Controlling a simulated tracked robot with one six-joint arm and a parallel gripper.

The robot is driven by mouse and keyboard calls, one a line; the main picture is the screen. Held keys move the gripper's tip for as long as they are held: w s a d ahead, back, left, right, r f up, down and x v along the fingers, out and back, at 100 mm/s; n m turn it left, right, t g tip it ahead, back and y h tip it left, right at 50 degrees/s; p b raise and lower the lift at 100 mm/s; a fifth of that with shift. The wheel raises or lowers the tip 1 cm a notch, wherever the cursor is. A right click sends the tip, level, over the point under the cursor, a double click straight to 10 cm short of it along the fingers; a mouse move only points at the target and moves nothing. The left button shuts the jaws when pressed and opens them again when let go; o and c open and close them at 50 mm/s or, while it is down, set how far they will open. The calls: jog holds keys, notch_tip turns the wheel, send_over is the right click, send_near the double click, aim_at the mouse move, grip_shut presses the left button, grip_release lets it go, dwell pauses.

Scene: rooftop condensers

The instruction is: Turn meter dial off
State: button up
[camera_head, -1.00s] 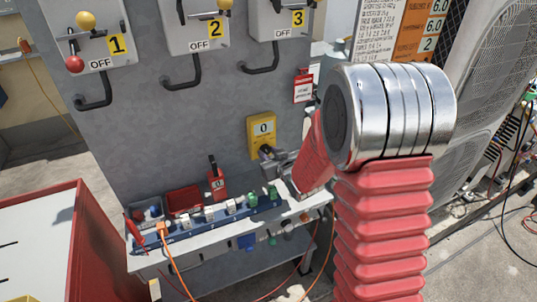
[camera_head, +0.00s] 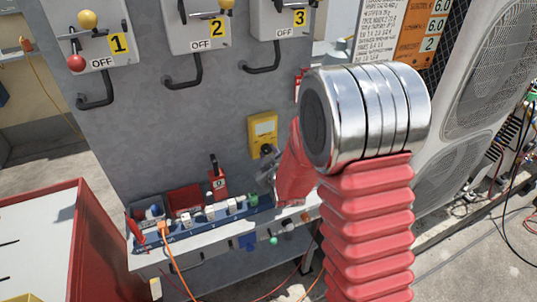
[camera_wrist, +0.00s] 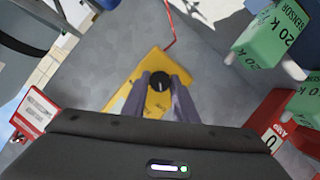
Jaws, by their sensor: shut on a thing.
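The yellow meter (camera_head: 262,128) is mounted on the grey panel, and its display looks blank. In the wrist view the meter (camera_wrist: 138,92) lies straight ahead, with its round black dial (camera_wrist: 160,80) bearing a light pointer line. My gripper (camera_wrist: 161,84) has its two grey fingers shut on the dial, one on each side. In the head view my gripper (camera_head: 267,152) reaches the lower part of the meter from the right, and the dial is largely hidden there.
Below the meter a shelf holds a blue rack (camera_head: 205,220) with several parts and a red tool (camera_head: 218,182). Three switch boxes marked OFF (camera_head: 202,45) hang above. Condenser units (camera_head: 490,75) stand at right, a red cabinet (camera_head: 75,240) at left.

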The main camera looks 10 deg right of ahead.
jog(key=shift+a, duration=0.15)
jog(key=o, duration=1.1)
jog(key=shift+c, duration=0.2)
